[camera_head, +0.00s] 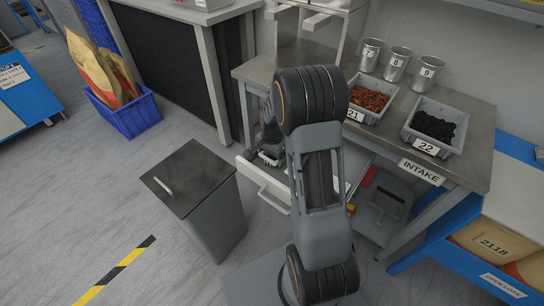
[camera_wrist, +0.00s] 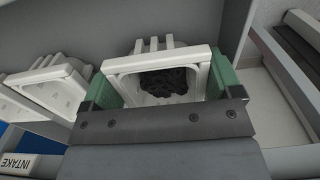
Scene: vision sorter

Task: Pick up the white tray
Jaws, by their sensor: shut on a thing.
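A white tray (camera_wrist: 126,82) with black pieces inside shows in the wrist view. My gripper (camera_wrist: 162,82) has one green finger on each side of it and is shut on it. The dark gripper body covers the tray's near side. I cannot tell whether the tray is lifted or still resting on something. In the head view my own arm blocks the middle, and I cannot make out the gripper or the held tray there.
More white trays (camera_wrist: 55,88) stand left of the held one. In the head view the bench (camera_head: 478,165) carries grey bins of orange pieces (camera_head: 369,98) and black pieces (camera_head: 433,124), plus several metal cups. An open drawer (camera_head: 262,184) and a lidded bin (camera_head: 215,215) stand nearby.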

